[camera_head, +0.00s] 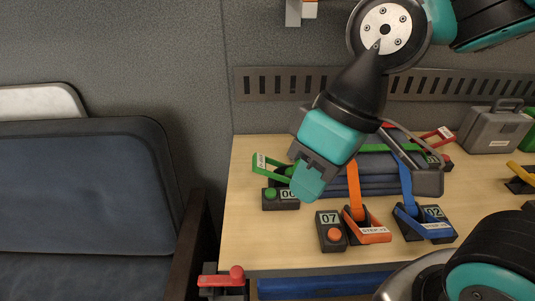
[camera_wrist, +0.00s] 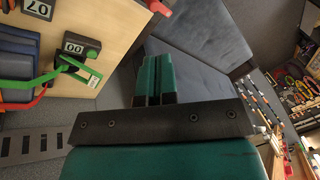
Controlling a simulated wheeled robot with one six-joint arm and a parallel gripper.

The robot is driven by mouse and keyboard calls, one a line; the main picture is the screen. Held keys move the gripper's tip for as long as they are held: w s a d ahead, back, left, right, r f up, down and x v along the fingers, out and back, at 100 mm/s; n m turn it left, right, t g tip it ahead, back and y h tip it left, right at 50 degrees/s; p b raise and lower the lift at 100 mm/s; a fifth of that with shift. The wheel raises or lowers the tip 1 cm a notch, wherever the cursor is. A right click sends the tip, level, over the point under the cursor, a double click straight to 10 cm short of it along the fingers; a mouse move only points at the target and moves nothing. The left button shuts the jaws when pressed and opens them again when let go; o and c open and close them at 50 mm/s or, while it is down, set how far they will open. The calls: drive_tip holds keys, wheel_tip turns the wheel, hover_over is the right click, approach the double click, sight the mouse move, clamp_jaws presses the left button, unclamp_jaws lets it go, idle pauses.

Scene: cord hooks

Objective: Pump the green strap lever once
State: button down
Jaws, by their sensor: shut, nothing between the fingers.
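The green strap lever (camera_head: 268,167) stands tilted up at the left end of the table, with a white label on it. Its green strap (camera_head: 372,149) runs over a dark blue bundle. A black box with a green button (camera_head: 271,193) sits in front of the lever, partly hidden by my gripper. My gripper (camera_head: 307,192) points down just right of the lever in the head view and is shut and empty. In the wrist view its closed fingers (camera_wrist: 154,66) are apart from the green lever (camera_wrist: 92,78) and the box marked 00 (camera_wrist: 77,47).
An orange strap lever (camera_head: 372,235), a blue strap lever (camera_head: 432,229) and a box marked 07 (camera_head: 331,238) stand to the right. A red lever (camera_head: 221,280) is at the table's front left. A dark seat (camera_head: 80,190) is left of the table.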

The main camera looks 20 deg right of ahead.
sight(261, 162)
drive_tip(key=w+d+f+m, duration=0.2)
drive_tip(key=w+d+m, duration=0.1)
drive_tip(key=w, duration=0.6)
drive_tip(key=w+d+f+m+t, duration=0.1)
drive_tip(key=w+d+f+m, duration=0.2)
drive_tip(key=w, duration=0.6)
drive_tip(key=w+d+f+m+y, duration=0.1)
drive_tip(key=w+d+m, duration=0.3)
drive_tip(key=w, duration=0.5)
drive_tip(key=shift+w+d+f+t, duration=0.15)
drive_tip(key=shift+d+f+t, duration=0.3)
drive_tip(key=shift+f, duration=0.2)
drive_tip(key=p+x, duration=0.1)
drive_tip(key=x, duration=1.3)
drive_tip(key=shift+a, duration=0.1)
